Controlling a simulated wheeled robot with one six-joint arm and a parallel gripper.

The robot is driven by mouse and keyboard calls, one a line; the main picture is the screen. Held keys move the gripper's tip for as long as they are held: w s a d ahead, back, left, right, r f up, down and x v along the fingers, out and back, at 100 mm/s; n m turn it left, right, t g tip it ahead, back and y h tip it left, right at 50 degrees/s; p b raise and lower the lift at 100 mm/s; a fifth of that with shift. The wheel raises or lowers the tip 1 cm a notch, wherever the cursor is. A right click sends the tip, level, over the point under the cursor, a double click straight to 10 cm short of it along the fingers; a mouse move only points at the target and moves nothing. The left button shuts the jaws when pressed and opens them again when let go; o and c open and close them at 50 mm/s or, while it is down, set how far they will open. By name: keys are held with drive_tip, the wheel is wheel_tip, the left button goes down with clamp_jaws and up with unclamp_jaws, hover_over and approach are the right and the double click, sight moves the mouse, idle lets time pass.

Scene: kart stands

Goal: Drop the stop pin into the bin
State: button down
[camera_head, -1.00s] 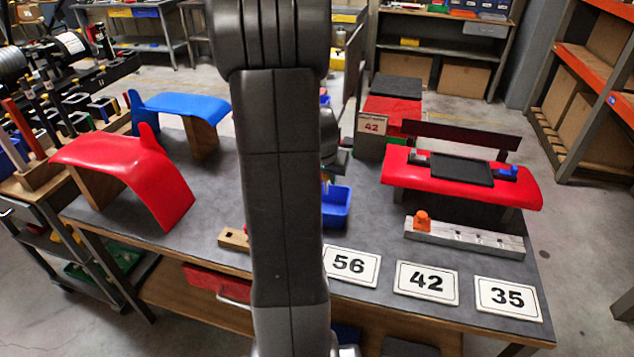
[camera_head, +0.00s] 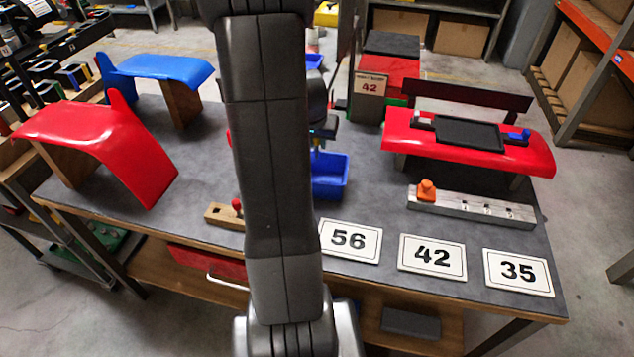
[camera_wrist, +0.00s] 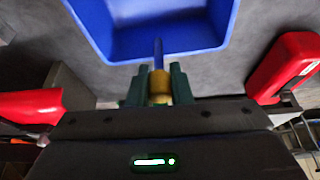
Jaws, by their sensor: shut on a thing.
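My gripper (camera_wrist: 159,72) shows in the wrist view with its green fingers shut on the stop pin (camera_wrist: 158,88). The pin has a yellow body and a thin bluish shaft pointing toward the bin. The blue bin (camera_wrist: 212,52) fills the top of the wrist view, and the pin's shaft overlaps its near wall there. I cannot tell the pin's height over it. In the head view the bin (camera_head: 329,190) stands on the grey table, partly hidden by my arm. My fingers and the pin are hidden there.
Number cards 56 (camera_head: 348,241), 42 (camera_head: 432,257) and 35 (camera_head: 518,272) lie along the table's front edge. A grey rail (camera_head: 455,205) with an orange knob lies right of the bin. A red bench-like part (camera_head: 395,140) stands behind it. Red (camera_head: 95,130) and blue (camera_head: 165,68) curved panels stand left.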

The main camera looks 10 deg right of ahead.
drive_tip(key=shift+f, duration=0.25)
drive_tip(key=c, duration=1.2)
unclamp_jaws()
drive_tip(key=shift+c, duration=0.2)
drive_tip(key=v, duration=1.3)
drive_tip(key=shift+s+r, duration=0.25)
drive_tip(key=shift+r, duration=0.1)
drive_tip(key=shift+f, duration=0.1)
drive_tip(key=x, duration=1.3)
drive_tip(key=shift+w+f, duration=0.2)
drive_tip(key=shift+f, duration=0.05)
drive_tip(key=shift+w+r+p, duration=0.15)
drive_tip(key=shift+r+p, duration=0.35)
drive_tip(key=shift+r, duration=0.1)
drive_tip(key=shift+r+p, duration=0.45)
drive_tip(key=shift+r, duration=0.35)
